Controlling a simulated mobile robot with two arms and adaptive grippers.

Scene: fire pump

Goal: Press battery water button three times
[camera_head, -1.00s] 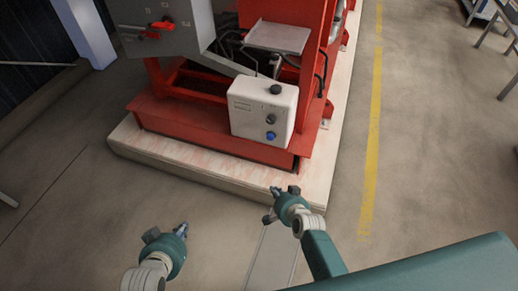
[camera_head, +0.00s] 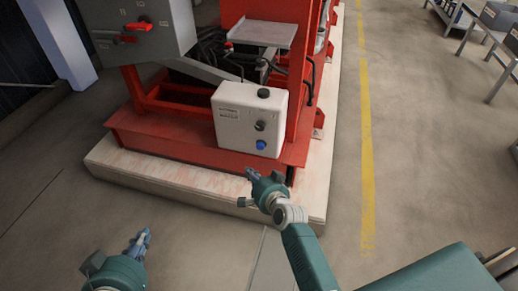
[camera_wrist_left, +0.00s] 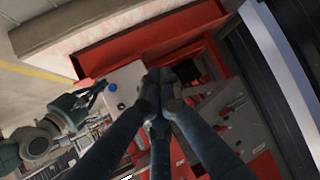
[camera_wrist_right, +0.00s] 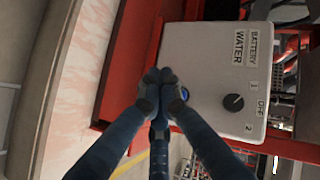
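The white control box (camera_head: 238,104) is mounted at the corner of the red pump frame. Its front carries a black knob (camera_head: 259,125) and, below it, a blue button (camera_head: 261,144). In the right wrist view the box has a "BATTERY WATER" label (camera_wrist_right: 246,46), and the blue button (camera_wrist_right: 185,94) is partly hidden behind my fingers. My right gripper (camera_head: 252,174) is shut and empty, just below and in front of the box, apparently apart from it. My left gripper (camera_head: 142,238) is shut and empty, low at the left over the floor. The left wrist view also shows the blue button (camera_wrist_left: 113,87).
The red frame (camera_head: 160,135) stands on a pale plinth (camera_head: 165,175) whose edge lies under my right gripper. A grey cabinet with red handles (camera_head: 135,28) is at upper left. Floor is clear right of the plinth, with a yellow line (camera_head: 366,150).

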